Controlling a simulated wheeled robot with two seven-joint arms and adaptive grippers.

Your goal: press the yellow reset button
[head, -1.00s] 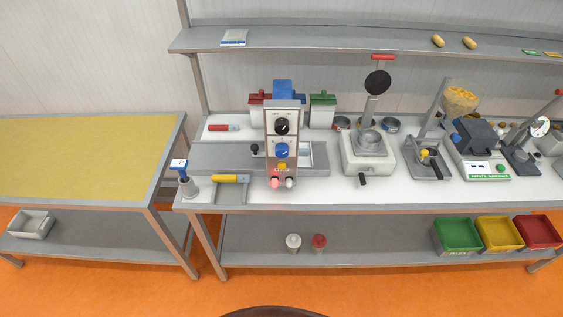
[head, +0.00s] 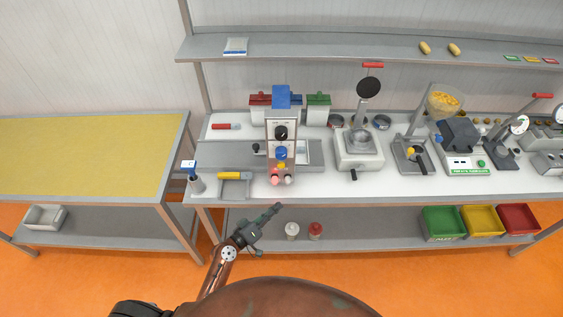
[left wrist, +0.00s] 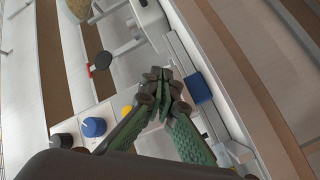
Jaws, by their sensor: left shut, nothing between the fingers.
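In the left wrist view the yellow button (left wrist: 127,110) shows partly, beside the fingers, next to the blue knob (left wrist: 94,127). My left gripper (head: 278,207) is shut and empty. It is in front of the bench edge, below the panel, apart from the button. In the left wrist view its green fingers (left wrist: 165,88) meet at the tips. My right gripper is not in view.
A red and a white button (head: 288,181) sit low on the panel. A scale-like press (head: 358,148) stands right. Two small jars (head: 315,231) are on the lower shelf.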

